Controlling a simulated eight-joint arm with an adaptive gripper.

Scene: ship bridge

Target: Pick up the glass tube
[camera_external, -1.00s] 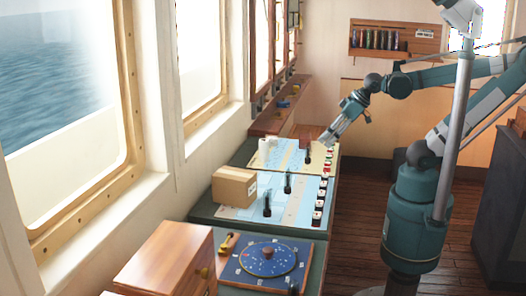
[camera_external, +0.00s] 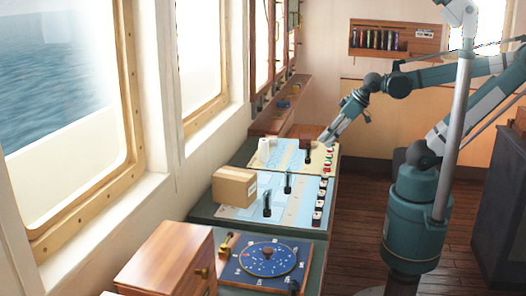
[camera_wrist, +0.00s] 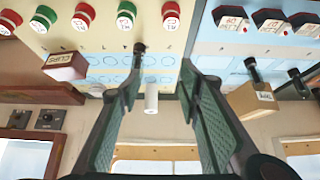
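A small white upright cylinder (camera_wrist: 151,97) is the only tube-like thing I can make out; I cannot tell if it is glass. In the wrist view it lies between the two fingers, beyond their tips. In the external view a small white shape (camera_external: 264,144) at the far left of the chart console appears to be the same thing. My gripper (camera_wrist: 162,78) is open with nothing between its fingers. In the external view my gripper (camera_external: 324,140) hangs over the far right edge of the console, to the right of the white shape and apart from it.
Several black levers (camera_external: 287,182) stand up from the console (camera_external: 285,213). A cardboard box (camera_external: 234,187) sits at its left side. Red and green knobs (camera_wrist: 126,15) and black buttons (camera_wrist: 272,20) line its right edge. A small brown box (camera_wrist: 65,67) also shows.

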